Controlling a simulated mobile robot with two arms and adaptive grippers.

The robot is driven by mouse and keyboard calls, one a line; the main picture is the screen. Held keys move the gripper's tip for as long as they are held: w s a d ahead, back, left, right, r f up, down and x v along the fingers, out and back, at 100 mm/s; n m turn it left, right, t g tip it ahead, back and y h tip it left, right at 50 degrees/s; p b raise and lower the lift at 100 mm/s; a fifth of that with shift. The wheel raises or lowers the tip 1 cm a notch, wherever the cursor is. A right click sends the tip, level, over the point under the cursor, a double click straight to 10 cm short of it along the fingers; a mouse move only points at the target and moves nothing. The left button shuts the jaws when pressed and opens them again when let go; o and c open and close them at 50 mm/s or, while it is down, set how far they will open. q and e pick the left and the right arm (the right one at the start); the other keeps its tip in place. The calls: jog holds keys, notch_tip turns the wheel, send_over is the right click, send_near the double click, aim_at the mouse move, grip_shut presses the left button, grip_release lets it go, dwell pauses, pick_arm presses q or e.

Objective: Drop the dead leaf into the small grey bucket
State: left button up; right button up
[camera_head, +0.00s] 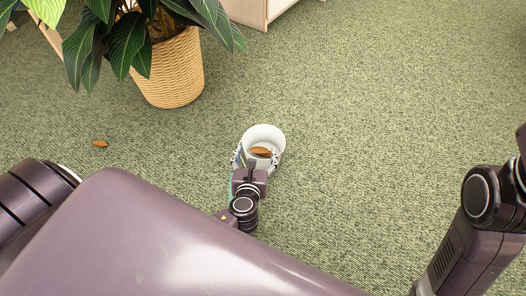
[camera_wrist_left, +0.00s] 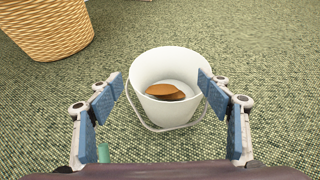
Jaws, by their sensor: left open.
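The small bucket (camera_head: 264,134), pale grey to white, stands upright on the carpet; it also shows in the left wrist view (camera_wrist_left: 174,63). Brown dead leaf matter (camera_head: 260,151) shows inside its rim. In the left wrist view this brown shape (camera_wrist_left: 172,91) has two lobes; I cannot tell if it is one leaf or two overlapping. My left gripper (camera_wrist_left: 160,80) is open, its blue-padded fingers spread apart at the near side of the bucket, with nothing between them. Another brown leaf (camera_head: 100,143) lies on the carpet to the left. My right gripper is out of view.
A woven basket planter (camera_head: 171,70) with a large leafy plant (camera_head: 120,38) stands at the upper left. A pale wooden cabinet (camera_head: 262,10) is at the top edge. The green carpet (camera_head: 400,90) is clear to the right of the bucket.

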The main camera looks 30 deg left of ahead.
pick_arm(q)
jog(key=v, duration=0.5)
jog(key=shift+w, duration=0.1)
